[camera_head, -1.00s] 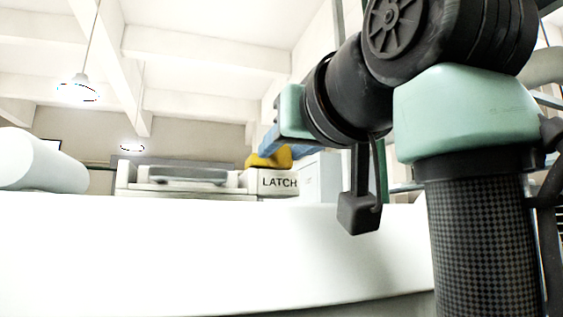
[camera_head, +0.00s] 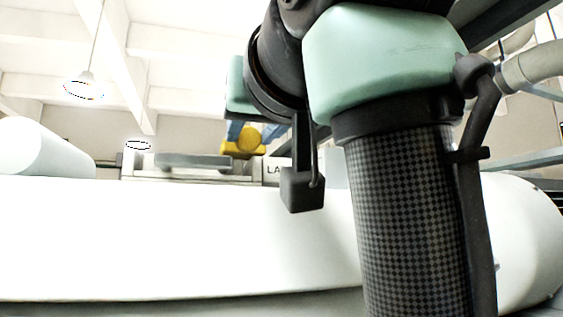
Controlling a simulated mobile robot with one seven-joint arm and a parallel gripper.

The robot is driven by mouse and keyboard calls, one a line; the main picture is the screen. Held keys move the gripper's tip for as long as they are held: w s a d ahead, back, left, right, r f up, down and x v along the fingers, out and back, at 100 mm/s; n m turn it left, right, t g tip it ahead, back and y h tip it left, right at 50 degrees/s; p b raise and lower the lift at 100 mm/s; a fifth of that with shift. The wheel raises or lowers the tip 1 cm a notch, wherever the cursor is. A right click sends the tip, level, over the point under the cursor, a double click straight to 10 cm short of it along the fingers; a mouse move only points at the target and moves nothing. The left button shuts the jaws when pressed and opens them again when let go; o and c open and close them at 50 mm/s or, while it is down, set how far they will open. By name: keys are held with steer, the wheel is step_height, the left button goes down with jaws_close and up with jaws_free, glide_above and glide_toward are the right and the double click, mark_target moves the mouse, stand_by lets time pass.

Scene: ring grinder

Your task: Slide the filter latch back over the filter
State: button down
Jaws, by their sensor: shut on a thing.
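A yellow latch part (camera_head: 243,143) stands at the top right of a low pale housing (camera_head: 131,170), near the right end of a long grey piece (camera_head: 190,161) that may be the filter. A label (camera_head: 272,168), of which only "LA" shows, sits on the housing just right of the yellow part. My gripper (camera_head: 252,131) has blue fingers on both sides of the yellow part and is shut on it. My arm hides much of the gripper and the rest of the label.
A broad white curved surface (camera_head: 150,235) fills the foreground. A white cylinder (camera_head: 38,150) lies at the left. A lamp (camera_head: 84,84) hangs far back at the upper left. My arm fills the right side.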

steer(key=shift+a, duration=0.1)
steer(key=c, duration=0.8)
jaws_free()
steer(key=shift+o, duration=1.4)
steer(key=shift+a, duration=0.3)
steer(key=shift+d, duration=0.2)
steer(key=shift+s+d+b, duration=0.15)
steer(key=shift+s+b, duration=0.15)
steer(key=b+v, duration=0.6)
steer(key=v, duration=0.6)
steer(key=shift+s+b, duration=0.2)
steer(key=shift+b, duration=0.1)
